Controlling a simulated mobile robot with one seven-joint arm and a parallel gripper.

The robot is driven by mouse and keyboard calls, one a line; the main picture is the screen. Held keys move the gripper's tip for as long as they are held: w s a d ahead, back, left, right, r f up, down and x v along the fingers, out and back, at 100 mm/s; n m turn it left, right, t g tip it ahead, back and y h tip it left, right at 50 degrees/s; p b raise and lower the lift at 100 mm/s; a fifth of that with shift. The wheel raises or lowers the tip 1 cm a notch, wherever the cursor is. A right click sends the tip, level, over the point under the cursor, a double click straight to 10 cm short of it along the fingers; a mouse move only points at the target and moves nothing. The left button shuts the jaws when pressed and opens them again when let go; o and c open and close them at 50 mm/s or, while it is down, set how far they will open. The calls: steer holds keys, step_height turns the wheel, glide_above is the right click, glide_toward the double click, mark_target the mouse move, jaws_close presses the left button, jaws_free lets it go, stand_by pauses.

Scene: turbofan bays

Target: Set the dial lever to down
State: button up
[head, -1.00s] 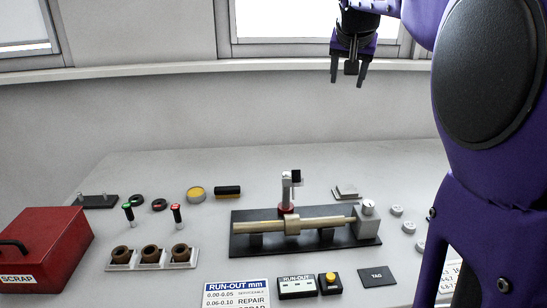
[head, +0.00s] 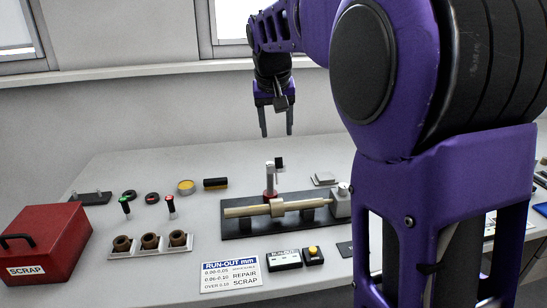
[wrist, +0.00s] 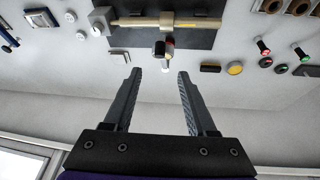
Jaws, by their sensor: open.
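The dial stand (head: 270,180) stands behind the shaft on the black fixture plate, with a red base, a grey post and a black piece at its top right. I take that black piece (head: 280,163) for the dial or its lever; it is too small to tell which, or which way the lever points. The stand also shows in the wrist view (wrist: 164,54), beyond my fingertips. My gripper (head: 276,133) is open and empty, pointing down above and behind the stand, touching nothing. It also shows in the wrist view (wrist: 158,75).
A pale shaft (head: 255,210) lies across the black plate (head: 312,219). A red scrap box (head: 60,235), a tray of brown rings (head: 125,253), red and green-topped gauges (head: 170,205), a run-out card (head: 230,274) and a yellow-button box (head: 313,255) surround it. Bench behind is mostly clear.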

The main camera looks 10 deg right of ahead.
mark_target(279, 159)
steer(key=x, duration=1.2)
steer(key=shift+c, duration=0.2)
jaws_close()
steer(key=shift+b, duration=0.3)
stand_by(0.6)
